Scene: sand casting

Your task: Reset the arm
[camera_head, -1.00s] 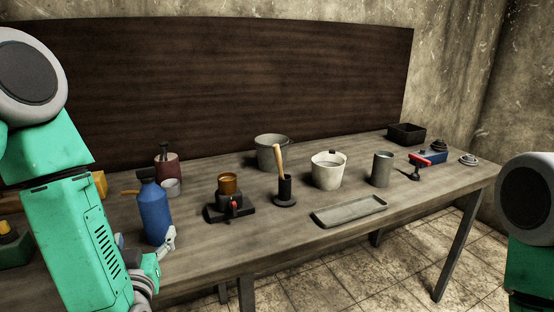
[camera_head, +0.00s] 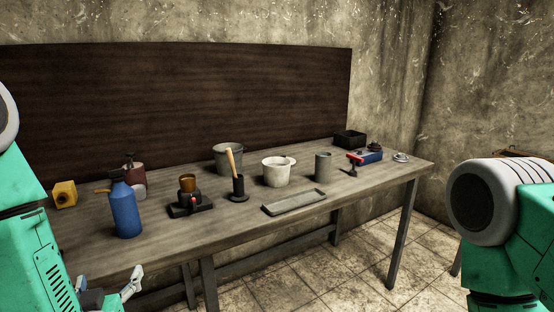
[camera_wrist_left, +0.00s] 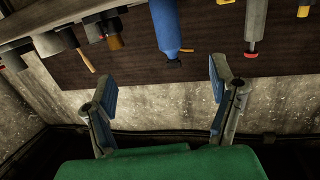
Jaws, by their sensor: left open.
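My left gripper (camera_head: 108,290) is at the lower left in the head view, in front of the table's front edge and below the blue bottle (camera_head: 124,208). In the left wrist view the left gripper (camera_wrist_left: 160,95) shows two fingers spread wide with nothing between them. The blue bottle (camera_wrist_left: 168,28) appears beyond the fingers there, apart from them. My right arm is at the right edge of the head view; its gripper is out of frame.
The table (camera_head: 330,203) bears a burner stand (camera_head: 190,203), a grey bucket (camera_head: 228,156), a white pot (camera_head: 277,172), a shallow tray (camera_head: 294,202), a grey cylinder (camera_head: 323,166) and a black box (camera_head: 350,139). Floor in front of the table is clear.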

